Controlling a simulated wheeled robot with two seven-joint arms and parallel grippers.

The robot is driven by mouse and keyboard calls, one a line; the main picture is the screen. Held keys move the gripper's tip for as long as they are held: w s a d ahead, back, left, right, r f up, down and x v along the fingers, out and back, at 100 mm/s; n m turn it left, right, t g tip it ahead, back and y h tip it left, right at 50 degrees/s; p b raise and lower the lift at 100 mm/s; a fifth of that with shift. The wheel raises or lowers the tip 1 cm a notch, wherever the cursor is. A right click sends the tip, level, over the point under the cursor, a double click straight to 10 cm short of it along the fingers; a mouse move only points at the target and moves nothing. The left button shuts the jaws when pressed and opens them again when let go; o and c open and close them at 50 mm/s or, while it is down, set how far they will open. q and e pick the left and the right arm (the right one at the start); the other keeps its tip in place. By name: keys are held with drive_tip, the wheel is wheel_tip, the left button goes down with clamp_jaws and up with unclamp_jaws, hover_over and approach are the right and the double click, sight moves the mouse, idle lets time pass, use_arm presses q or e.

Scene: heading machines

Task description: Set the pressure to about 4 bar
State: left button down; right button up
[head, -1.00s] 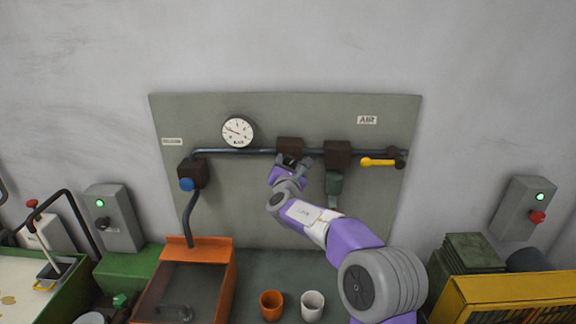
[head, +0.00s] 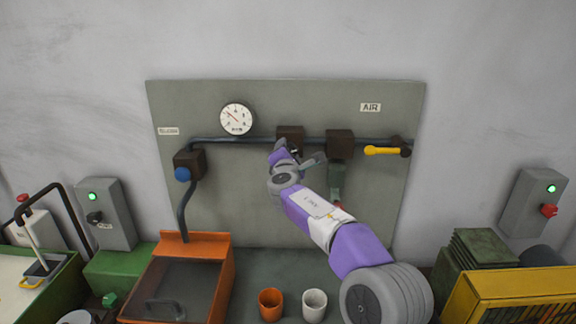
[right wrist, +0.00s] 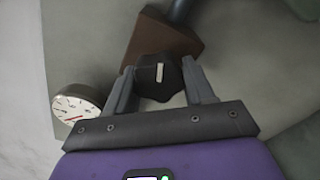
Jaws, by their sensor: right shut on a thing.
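The round white pressure gauge (head: 236,118) sits on the pipe at the left of the grey panel. Its red needle points to the upper left; the numbers are too small to read surely. It also shows at the left edge of the right wrist view (right wrist: 78,108), tilted. My right gripper (head: 298,157) is at the brown regulator block (head: 291,133). In the right wrist view, its two fingers are shut around the black knob (right wrist: 158,75), which has a white mark. The fingers hide part of the knob in the head view. My left gripper is not in view.
A second brown block (head: 340,144) with a grey-green bowl hangs just right of my gripper. A yellow valve lever (head: 382,151) is further right. An orange cup (head: 271,303) and a white cup (head: 314,304) stand on the bench below.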

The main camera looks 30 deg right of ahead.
drive_tip(key=m+b, duration=0.5)
drive_tip(key=shift+m, duration=0.3)
drive_tip(key=m+b, duration=0.2)
drive_tip(key=m, duration=0.1)
drive_tip(key=shift+r, duration=0.1)
drive_tip(key=shift+r+m+b, duration=0.15)
drive_tip(key=shift+m+b, duration=0.55)
drive_tip(key=shift+m, duration=0.8)
drive_tip(key=o, duration=1)
